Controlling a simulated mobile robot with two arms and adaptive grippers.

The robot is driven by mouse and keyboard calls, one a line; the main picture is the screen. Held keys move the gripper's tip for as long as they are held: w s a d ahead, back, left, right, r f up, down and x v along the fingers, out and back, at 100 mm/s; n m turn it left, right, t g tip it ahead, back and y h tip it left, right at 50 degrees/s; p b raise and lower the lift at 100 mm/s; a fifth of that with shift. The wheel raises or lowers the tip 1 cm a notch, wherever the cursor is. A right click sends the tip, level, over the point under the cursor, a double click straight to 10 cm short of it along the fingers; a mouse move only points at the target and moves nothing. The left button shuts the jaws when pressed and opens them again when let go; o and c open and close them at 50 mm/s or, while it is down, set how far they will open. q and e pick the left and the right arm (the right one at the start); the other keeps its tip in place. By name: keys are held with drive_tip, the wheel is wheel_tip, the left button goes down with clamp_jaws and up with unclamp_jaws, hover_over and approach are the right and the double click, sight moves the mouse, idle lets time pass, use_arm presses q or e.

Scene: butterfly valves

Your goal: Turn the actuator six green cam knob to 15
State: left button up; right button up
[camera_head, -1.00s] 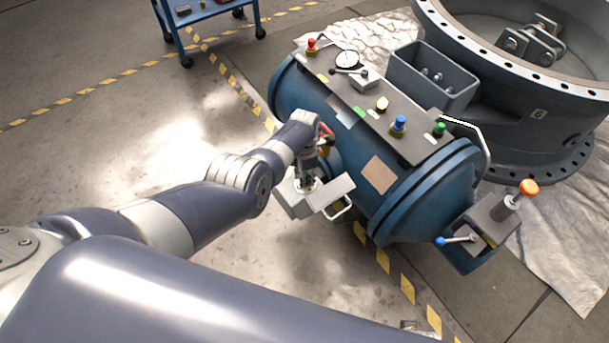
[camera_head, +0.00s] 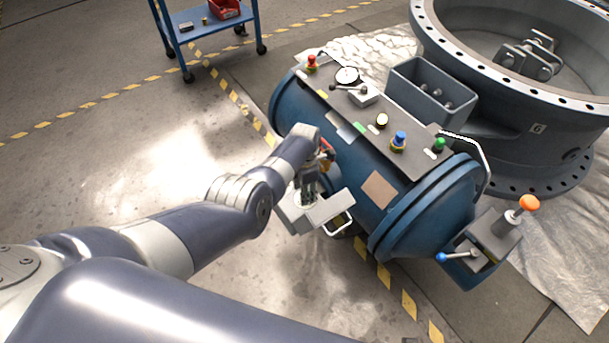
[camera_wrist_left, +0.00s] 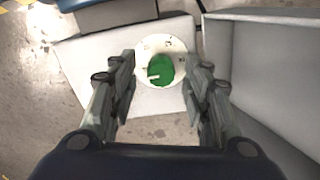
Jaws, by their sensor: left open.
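The green cam knob (camera_wrist_left: 160,68) sits on a round pale dial (camera_wrist_left: 149,46) with small dark markings, on a light grey box top. In the left wrist view a pale pointer bar on the knob points left; the number it meets is too small to read. My left gripper (camera_wrist_left: 159,92) is open, with one finger on each side of the knob, and I cannot tell whether either touches it. In the head view my left gripper (camera_head: 308,188) points down at the open grey box (camera_head: 324,212) on the blue actuator's (camera_head: 345,170) near side. My right gripper is not in view.
The actuator's top panel carries red (camera_head: 311,63), blue (camera_head: 399,140) and green (camera_head: 439,146) knobs. An orange knob (camera_head: 528,203) and a blue-tipped lever (camera_head: 441,257) stand at its right end. The grey valve ring (camera_head: 500,140) marked 6 is behind.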

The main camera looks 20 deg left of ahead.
use_arm(q)
wheel_tip(320, 180, up, 11)
drive_tip(key=shift+r, duration=0.15)
idle(0.5)
idle(0.4)
